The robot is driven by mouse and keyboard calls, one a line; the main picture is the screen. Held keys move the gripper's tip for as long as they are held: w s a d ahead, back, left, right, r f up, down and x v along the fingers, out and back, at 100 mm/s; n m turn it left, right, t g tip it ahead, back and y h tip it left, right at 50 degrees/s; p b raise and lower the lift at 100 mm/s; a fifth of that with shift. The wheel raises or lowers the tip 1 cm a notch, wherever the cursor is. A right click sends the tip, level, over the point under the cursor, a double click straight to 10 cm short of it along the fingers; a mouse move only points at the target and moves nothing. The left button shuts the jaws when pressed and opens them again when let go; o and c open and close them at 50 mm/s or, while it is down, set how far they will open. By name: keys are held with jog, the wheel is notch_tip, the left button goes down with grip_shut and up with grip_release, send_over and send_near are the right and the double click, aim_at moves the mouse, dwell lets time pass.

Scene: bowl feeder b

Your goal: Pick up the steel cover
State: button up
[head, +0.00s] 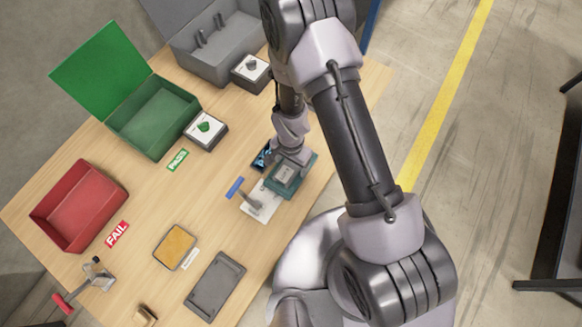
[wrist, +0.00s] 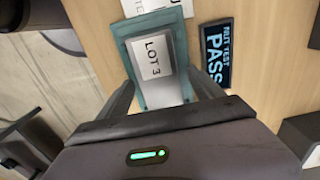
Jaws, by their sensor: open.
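The steel cover (head: 285,174) appears to be the silver block marked LOT 3 (wrist: 154,55); it sits on a teal base (head: 302,180), whose rim also shows in the wrist view (wrist: 121,27). My gripper (wrist: 165,84) is open, with one finger on either side of the cover's near end. I cannot tell whether the fingers touch it. In the head view my wrist stands right above and behind the cover and hides part of it.
A dark display reading PASS (wrist: 216,54) lies right of the base. A blue-handled clamp (head: 237,187) stands on a white sheet (head: 265,208) beside it.

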jog(key=shift+r, duration=0.15)
jog(key=shift+c, duration=1)
grip_shut()
